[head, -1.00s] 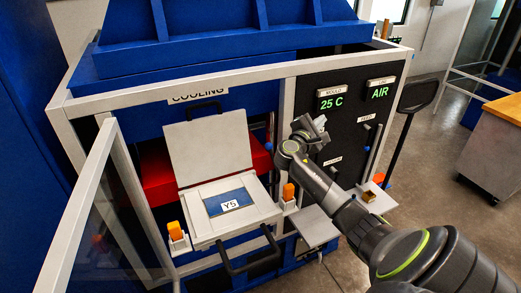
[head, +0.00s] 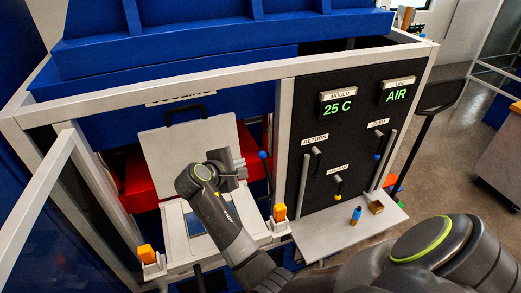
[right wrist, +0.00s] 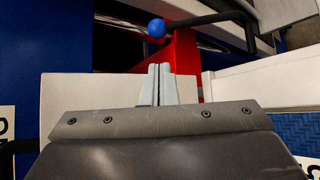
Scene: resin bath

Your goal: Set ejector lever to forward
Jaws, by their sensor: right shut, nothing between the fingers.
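A lever with a blue ball knob (head: 262,154) stands just right of the raised white lid, by the frame post. I read no label on it. In the right wrist view the blue knob (right wrist: 156,28) is on a dark rod, beyond my fingertips and apart from them. My right gripper (head: 240,173) is in front of the lid's lower right part, a little left of the knob. Its two fingers (right wrist: 159,70) are together and empty. My left gripper is not in view.
The white lid (head: 180,140) stands open behind the tray. Orange blocks (head: 147,253) flank it. The black panel at right carries RETURN (head: 317,153), VACUUM and FEED levers. A pale shelf (head: 320,240) below holds small items. A red part (right wrist: 180,62) lies under the knob.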

